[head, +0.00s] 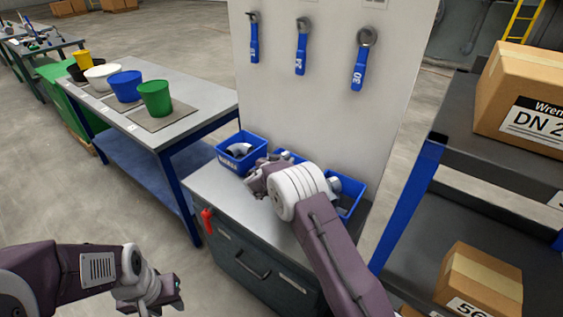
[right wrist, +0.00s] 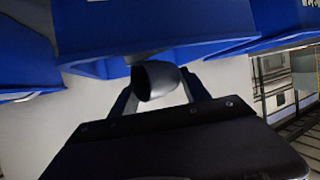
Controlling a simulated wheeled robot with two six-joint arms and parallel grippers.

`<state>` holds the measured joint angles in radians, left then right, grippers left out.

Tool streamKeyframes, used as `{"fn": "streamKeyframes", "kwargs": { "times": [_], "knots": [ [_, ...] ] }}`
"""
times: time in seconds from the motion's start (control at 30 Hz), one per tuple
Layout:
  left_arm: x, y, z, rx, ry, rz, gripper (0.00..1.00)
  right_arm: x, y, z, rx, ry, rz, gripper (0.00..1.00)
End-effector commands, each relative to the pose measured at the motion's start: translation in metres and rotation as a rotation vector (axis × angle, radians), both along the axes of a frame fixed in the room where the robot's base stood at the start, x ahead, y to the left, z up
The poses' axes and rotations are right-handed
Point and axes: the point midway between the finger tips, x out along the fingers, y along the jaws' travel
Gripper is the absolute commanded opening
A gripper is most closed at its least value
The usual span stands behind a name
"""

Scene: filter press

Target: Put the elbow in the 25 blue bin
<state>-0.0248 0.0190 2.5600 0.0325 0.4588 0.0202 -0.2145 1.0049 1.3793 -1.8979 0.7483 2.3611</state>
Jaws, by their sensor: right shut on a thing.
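My right gripper (head: 257,178) is at the front of the blue bins on the grey cabinet. The left blue bin (head: 225,161) holds a grey part. A middle blue bin (head: 280,152) is mostly hidden behind my right arm. The right blue bin (head: 358,188) is partly hidden and holds grey parts. I cannot read a 25 on any bin. My left gripper (head: 172,290) hangs low at the left; its jaw opening is unclear.
A white panel (head: 320,110) with several blue-handled wrenches stands behind the bins. A table (head: 190,92) with coloured buckets is at the left. A dark shelf (head: 425,215) with cardboard boxes is at the right. A red handle (head: 207,221) sticks out from the cabinet front.

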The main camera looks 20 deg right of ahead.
Motion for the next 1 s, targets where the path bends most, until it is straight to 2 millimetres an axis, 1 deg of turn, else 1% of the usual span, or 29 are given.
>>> {"fn": "streamKeyframes", "kwargs": {
  "times": [0.17, 0.27, 0.3, 0.33, 0.37, 0.67, 0.77, 0.93, 0.97, 1.0],
  "knots": [
    [0.000, 0.000, -0.007, 0.000, 0.000, 0.000, 0.36, 0.000, 0.000, -0.003, 0.000, -0.001, 0.001, 0.00],
    [0.000, 0.000, -0.006, 0.000, 0.000, 0.000, 0.36, 0.000, 0.000, -0.002, -0.001, 0.000, 0.000, 0.00],
    [0.000, 0.000, -0.006, 0.000, 0.000, 0.000, 0.36, 0.000, 0.000, -0.002, -0.001, 0.000, 0.000, 0.66],
    [0.000, 0.000, -0.006, 0.000, 0.000, 0.000, 0.36, 0.000, 0.000, -0.002, -0.001, 0.000, 0.000, 0.74],
    [0.000, 0.000, -0.006, 0.000, 0.000, 0.000, 0.36, 0.000, 0.000, -0.002, -0.001, 0.000, 0.000, 0.77],
    [0.000, 0.000, -0.004, 0.000, 0.000, 0.000, 0.36, 0.000, 0.000, -0.001, -0.001, 0.000, 0.000, 0.77],
    [0.000, 0.000, 0.005, 0.000, 0.000, 0.000, 0.36, 0.000, 0.000, 0.004, 0.000, 0.001, 0.000, 0.77],
    [0.000, 0.000, 0.036, 0.000, 0.000, 0.000, 0.36, 0.000, 0.000, 0.020, -0.001, 0.002, 0.000, 0.77],
    [0.000, 0.000, 0.025, 0.000, -0.001, 0.000, 0.36, -0.006, 0.005, 0.015, -0.002, 0.001, 0.003, 0.77],
    [0.000, 0.000, 0.021, 0.000, -0.001, 0.000, 0.36, -0.014, 0.011, 0.017, -0.001, 0.001, 0.005, 0.77]
  ]
}}
